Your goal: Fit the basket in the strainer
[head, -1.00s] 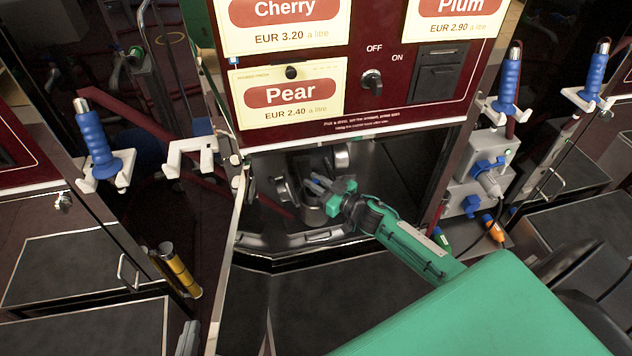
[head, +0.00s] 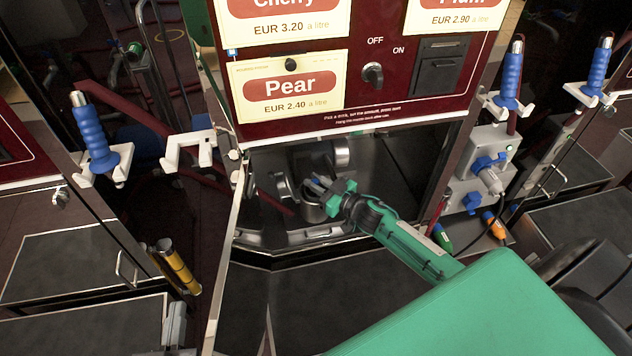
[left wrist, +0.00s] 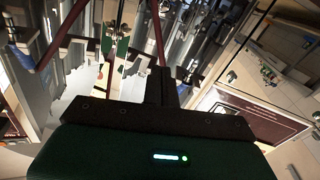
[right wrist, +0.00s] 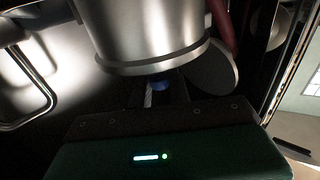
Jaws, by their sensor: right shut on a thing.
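A round steel strainer pot (head: 312,212) stands in the recess under the Pear panel. My right gripper (head: 322,187) reaches in from the right and is at the pot's top. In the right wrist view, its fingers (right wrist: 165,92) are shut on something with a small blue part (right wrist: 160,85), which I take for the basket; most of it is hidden. A steel cylinder (right wrist: 150,30) and a flat round disc (right wrist: 213,66) lie just beyond the fingertips. My left gripper (left wrist: 162,84) shows only in the left wrist view, its fingers together with nothing visible between them.
The recess has a steel side wall at left and the red panel (head: 390,75) above. Blue-handled nozzles (head: 91,133) hang at both sides. A grey box with blue plugs (head: 487,160) is at right. The dark surface in front (head: 340,300) is partly covered by my green arm.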

